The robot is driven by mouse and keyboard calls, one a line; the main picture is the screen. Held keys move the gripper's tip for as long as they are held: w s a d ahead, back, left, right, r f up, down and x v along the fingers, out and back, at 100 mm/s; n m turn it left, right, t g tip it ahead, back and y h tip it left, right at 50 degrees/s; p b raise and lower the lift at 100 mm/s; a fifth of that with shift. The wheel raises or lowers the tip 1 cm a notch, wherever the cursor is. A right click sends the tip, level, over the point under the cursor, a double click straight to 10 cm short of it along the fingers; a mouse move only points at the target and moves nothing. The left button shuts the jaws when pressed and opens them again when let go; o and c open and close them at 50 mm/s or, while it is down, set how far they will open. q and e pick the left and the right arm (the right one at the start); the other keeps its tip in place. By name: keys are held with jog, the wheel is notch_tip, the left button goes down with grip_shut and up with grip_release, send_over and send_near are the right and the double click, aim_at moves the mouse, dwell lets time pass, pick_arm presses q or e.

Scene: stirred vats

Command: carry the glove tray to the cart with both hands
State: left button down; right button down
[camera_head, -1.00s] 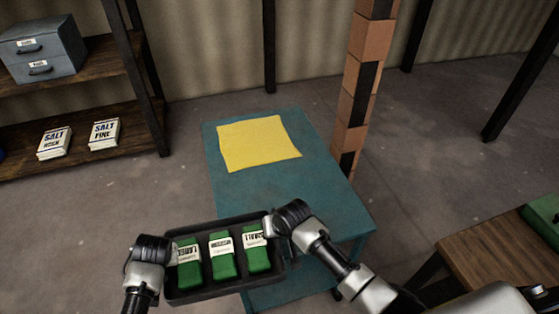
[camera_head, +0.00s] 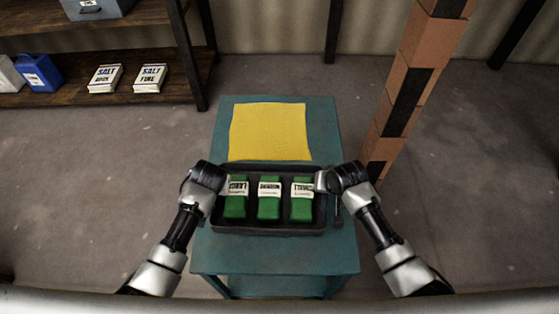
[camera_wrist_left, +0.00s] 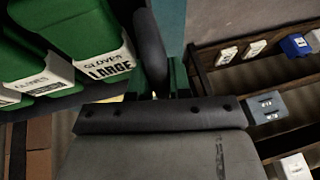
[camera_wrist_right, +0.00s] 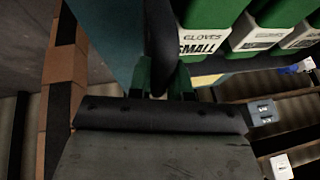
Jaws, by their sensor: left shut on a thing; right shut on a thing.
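The glove tray (camera_head: 268,229) is black and holds three green glove boxes (camera_head: 269,207) with white labels. My left gripper (camera_head: 216,184) is shut on its left end and my right gripper (camera_head: 328,184) is shut on its right end. The tray looks level. It shows over the near half of the teal cart (camera_head: 230,256); I cannot tell whether it touches the top. The left wrist view shows the box marked LARGE (camera_wrist_left: 95,45) beside the gripped end; the right wrist view shows the one marked SMALL (camera_wrist_right: 205,38).
A yellow cloth (camera_head: 268,130) lies on the cart's far half, just beyond the tray. A brick-patterned post (camera_head: 405,90) stands close to the cart's right side. A wooden shelf (camera_head: 100,97) with salt packs (camera_head: 150,78) is at the back left. Open floor lies left of the cart.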

aim_at(218, 201)
pick_arm(q)
jog(key=shift+a, duration=0.25)
pick_arm(e)
jog(key=shift+s+a, duration=0.1)
jog(key=shift+a, duration=0.1)
pick_arm(q)
jog(key=shift+d+f, duration=0.1)
jog(key=shift+f, duration=0.05)
